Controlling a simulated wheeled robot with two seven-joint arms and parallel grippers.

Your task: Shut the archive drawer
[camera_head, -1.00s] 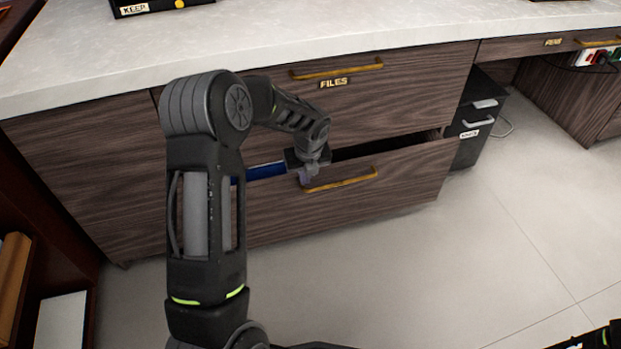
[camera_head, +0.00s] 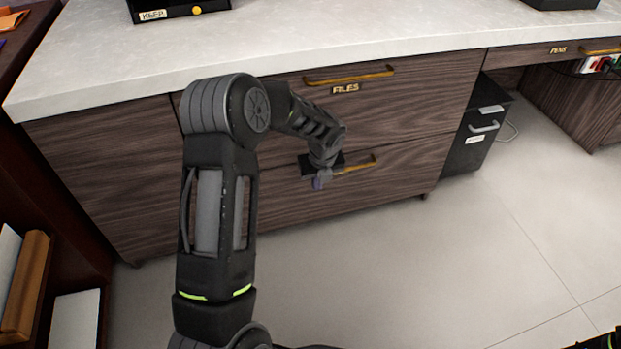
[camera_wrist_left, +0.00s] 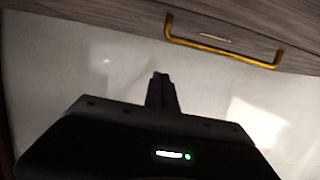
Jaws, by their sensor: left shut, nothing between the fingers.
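The lower drawer (camera_head: 412,166) below the one marked FILES sits level with the cabinet front, and no gap shows above it. Its brass handle (camera_head: 362,164) is partly behind my left gripper (camera_head: 320,183). The left gripper is shut and empty, in front of the drawer beside the left end of the handle. In the left wrist view, the shut fingers (camera_wrist_left: 160,92) point toward the drawer front (camera_wrist_left: 110,18), apart from the brass handle (camera_wrist_left: 225,52). A small plate inside the handle is too blurred to read.
The FILES drawer (camera_head: 420,98) above is shut. A black unit (camera_head: 478,140) stands right of the cabinet. A box marked KEEP (camera_head: 180,8) is on the pale worktop (camera_head: 300,45). The tiled floor (camera_head: 480,250) in front is clear.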

